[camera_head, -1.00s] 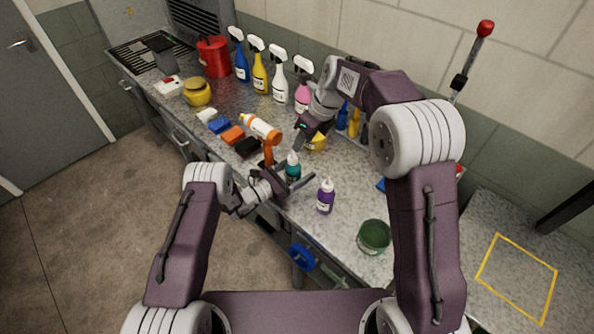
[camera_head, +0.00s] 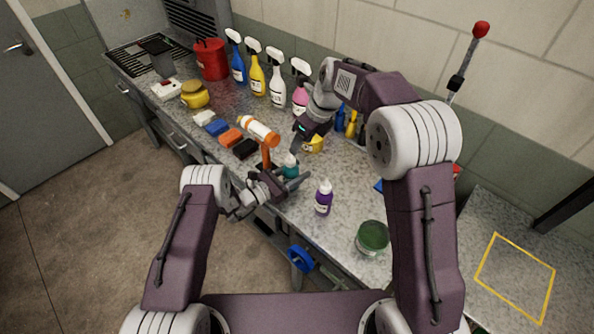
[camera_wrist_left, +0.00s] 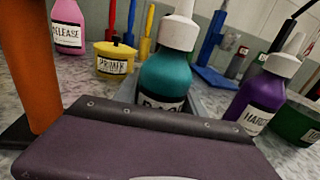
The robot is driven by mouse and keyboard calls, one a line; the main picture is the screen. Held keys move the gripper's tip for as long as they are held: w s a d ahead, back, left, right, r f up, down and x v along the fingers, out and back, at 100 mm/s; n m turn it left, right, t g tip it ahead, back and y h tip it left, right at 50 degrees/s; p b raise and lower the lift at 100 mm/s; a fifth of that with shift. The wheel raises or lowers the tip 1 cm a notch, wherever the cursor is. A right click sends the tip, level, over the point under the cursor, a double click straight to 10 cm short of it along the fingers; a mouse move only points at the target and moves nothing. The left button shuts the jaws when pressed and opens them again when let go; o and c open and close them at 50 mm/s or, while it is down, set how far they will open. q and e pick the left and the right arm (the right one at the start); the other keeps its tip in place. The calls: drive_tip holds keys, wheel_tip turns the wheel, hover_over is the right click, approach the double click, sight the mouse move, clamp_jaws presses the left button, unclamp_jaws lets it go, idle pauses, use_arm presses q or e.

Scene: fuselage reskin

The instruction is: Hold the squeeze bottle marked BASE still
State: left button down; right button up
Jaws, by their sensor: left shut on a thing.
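The teal squeeze bottle (camera_head: 290,168) with a white nozzle stands upright near the worktop's front edge. In the left wrist view the teal bottle (camera_wrist_left: 166,77) is right in front of the palm; its label is mostly hidden, with only the tops of letters showing. My left gripper (camera_head: 287,184) is shut on its lower body; the fingers are largely hidden in the wrist view. My right gripper (camera_head: 300,138) hangs over the worktop by the yellow pot; its jaw opening is too small and dark to tell.
A purple bottle (camera_head: 323,198) and a green tub (camera_head: 372,237) stand to the right. An orange and white tool (camera_head: 262,131) stands just left of the teal bottle. The yellow PRIMER pot (camera_wrist_left: 116,60) and pink RELEASE bottle (camera_wrist_left: 68,26) are behind. Several spray bottles line the wall.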

sight(291, 164)
drive_tip(key=s+d+f+n+h, duration=0.25)
drive_tip(key=d+n+h, duration=0.35)
drive_tip(key=n, duration=0.5)
drive_tip(key=s+d+f+n+h, duration=0.2)
drive_tip(key=d+f+n+h, duration=0.3)
drive_tip(key=n, duration=0.6)
drive_tip(key=w+a+r+n+t+y, duration=0.1)
drive_tip(key=a+n+t, duration=0.5)
drive_tip(key=n, duration=0.7)
drive_tip(key=w+a+r+n+t, duration=0.1)
drive_tip(key=a+n+t, duration=0.55)
drive_tip(key=n, duration=0.55)
drive_tip(key=s+f+n+t+y, duration=0.3)
drive_tip(key=s+f+n+y, duration=0.35)
drive_tip(key=n, duration=0.95)
drive_tip(key=shift+y, duration=0.95)
drive_tip(key=w, duration=0.4)
drive_tip(key=w+a+r, duration=0.1)
drive_tip(key=w, duration=0.2)
drive_tip(key=w+a, duration=0.1)
drive_tip(key=w, duration=0.3)
drive_tip(key=shift+w+r, duration=0.3)
drive_tip(key=shift+w, duration=0.05)
clamp_jaws()
